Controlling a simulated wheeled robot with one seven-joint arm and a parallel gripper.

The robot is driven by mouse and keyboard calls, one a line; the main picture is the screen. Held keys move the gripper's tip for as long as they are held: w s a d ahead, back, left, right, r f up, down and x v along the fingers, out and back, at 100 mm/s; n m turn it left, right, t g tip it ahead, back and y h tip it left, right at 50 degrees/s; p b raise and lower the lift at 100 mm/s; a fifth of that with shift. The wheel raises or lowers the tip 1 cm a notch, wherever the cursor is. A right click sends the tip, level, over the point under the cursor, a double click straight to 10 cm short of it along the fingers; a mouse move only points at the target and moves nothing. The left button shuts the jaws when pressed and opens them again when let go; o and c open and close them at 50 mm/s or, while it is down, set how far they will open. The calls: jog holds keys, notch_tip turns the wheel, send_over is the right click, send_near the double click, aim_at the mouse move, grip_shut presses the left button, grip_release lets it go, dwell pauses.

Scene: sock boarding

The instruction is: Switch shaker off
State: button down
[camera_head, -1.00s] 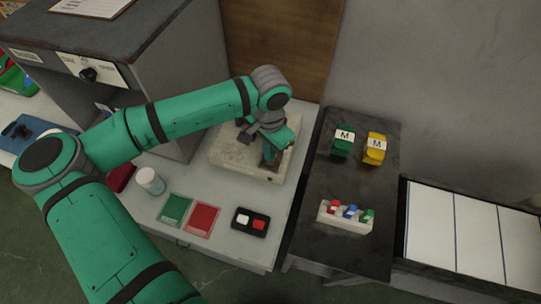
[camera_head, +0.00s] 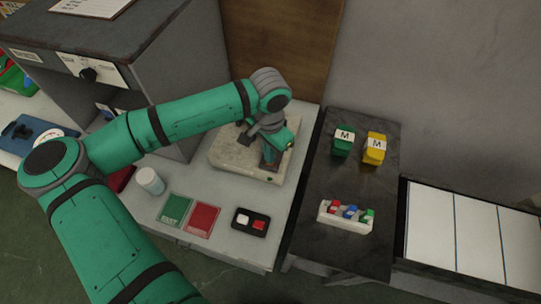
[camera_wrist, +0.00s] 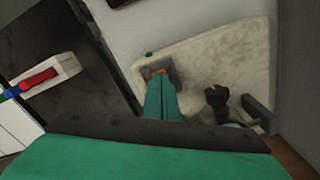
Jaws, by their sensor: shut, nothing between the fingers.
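The shaker (camera_head: 228,158) is a worn cream, flat box on the white bench. It also fills much of the wrist view (camera_wrist: 215,60). A small green dot (camera_wrist: 149,54) shows near its front edge; it appears in the head view too (camera_head: 269,180). A grey block with a bit of orange (camera_wrist: 163,70) sits near that edge, partly covered by my fingertips. My gripper (camera_wrist: 161,82) is shut and empty, with its tips at or just over this block. I cannot tell whether they touch. Dark clamp-like parts (camera_wrist: 218,98) stand on the shaker.
A black box with white and red buttons (camera_head: 250,222), green (camera_head: 174,209) and red (camera_head: 203,219) pads and a white jar (camera_head: 150,181) lie in front. A dark table at right holds a white rack (camera_head: 345,216) and two M-marked packs. A grey cabinet stands left.

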notch_tip(320, 180, up, 7)
jog(key=shift+f, duration=0.2)
dwell(0.6)
dwell(0.5)
